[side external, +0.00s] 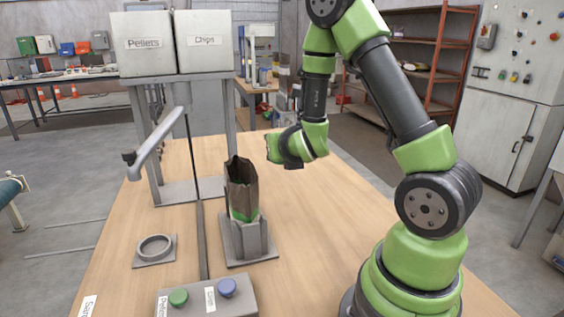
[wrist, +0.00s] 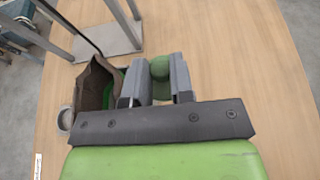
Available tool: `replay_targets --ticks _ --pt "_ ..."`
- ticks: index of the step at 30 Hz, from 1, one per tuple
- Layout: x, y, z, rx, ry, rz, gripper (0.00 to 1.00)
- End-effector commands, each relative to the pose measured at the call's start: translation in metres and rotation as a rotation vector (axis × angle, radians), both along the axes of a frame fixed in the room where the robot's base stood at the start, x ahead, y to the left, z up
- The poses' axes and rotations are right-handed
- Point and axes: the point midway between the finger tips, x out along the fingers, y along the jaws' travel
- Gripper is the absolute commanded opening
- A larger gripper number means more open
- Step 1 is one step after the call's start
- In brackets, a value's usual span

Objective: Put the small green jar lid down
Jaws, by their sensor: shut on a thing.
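In the wrist view, my gripper (wrist: 160,84) is shut with a small rounded green thing, the green jar lid (wrist: 159,68), between its two grey fingers. Its far end shows between the fingertips, and the rest is hidden by the fingers and the gripper body. In the side view my gripper is up above the wooden table (side external: 310,225), to the right of and behind the open brown bag. The fingers and lid cannot be made out clearly there.
The brown bag (side external: 242,180) stands open in a grey holder (side external: 249,240); it shows left of my fingers in the wrist view (wrist: 97,88). A hopper stand, a grey ring (side external: 155,246) and a button box (side external: 206,299) are nearby. Table right of the bag is clear.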

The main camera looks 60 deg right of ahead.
Motion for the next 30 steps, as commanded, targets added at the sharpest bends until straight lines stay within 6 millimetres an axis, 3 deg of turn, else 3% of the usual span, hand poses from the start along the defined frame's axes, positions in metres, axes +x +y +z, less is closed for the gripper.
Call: replay_targets --ticks 9,13,17,21,30 --pt "0.001 0.001 0.010 0.000 0.000 0.009 0.00" --pt "0.011 0.013 0.017 -0.002 -0.004 0.085 0.00" --pt "0.029 0.043 0.034 -0.005 -0.007 0.272 0.00" --pt "0.042 0.085 0.055 -0.006 -0.006 0.520 0.00" --pt "0.049 0.160 0.078 -0.003 0.000 0.959 0.00"
